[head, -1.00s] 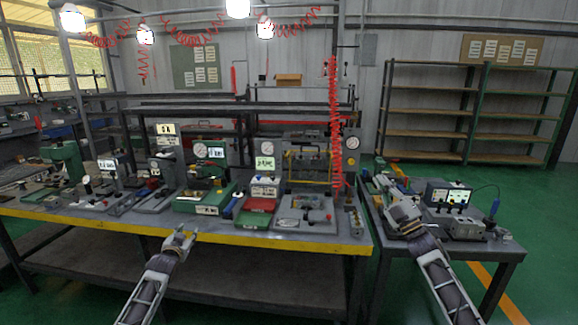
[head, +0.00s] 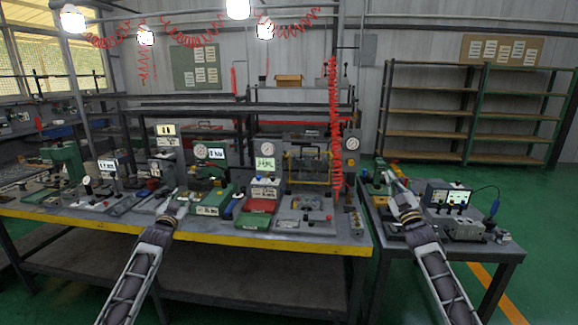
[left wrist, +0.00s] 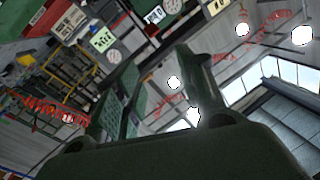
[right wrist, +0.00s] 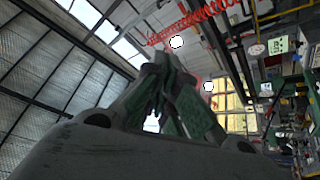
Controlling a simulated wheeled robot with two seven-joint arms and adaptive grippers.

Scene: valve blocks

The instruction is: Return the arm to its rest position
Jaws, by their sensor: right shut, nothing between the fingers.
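My left gripper (head: 179,201) is raised in front of the long workbench (head: 250,240), near its yellow front edge. In the left wrist view its dark green fingers (left wrist: 155,85) stand apart with nothing between them. My right gripper (head: 393,178) points upward in front of the small side table (head: 490,250), covering part of its left side. In the right wrist view its fingers (right wrist: 168,85) come together at the tips and hold nothing.
The workbench holds gauges, a green tray (head: 252,220) and a grey valve block fixture (head: 305,213). The side table holds a control box with a lit screen (head: 447,196) and a grey block (head: 463,229). A red coiled hose (head: 334,130) hangs between. Green floor is open at right.

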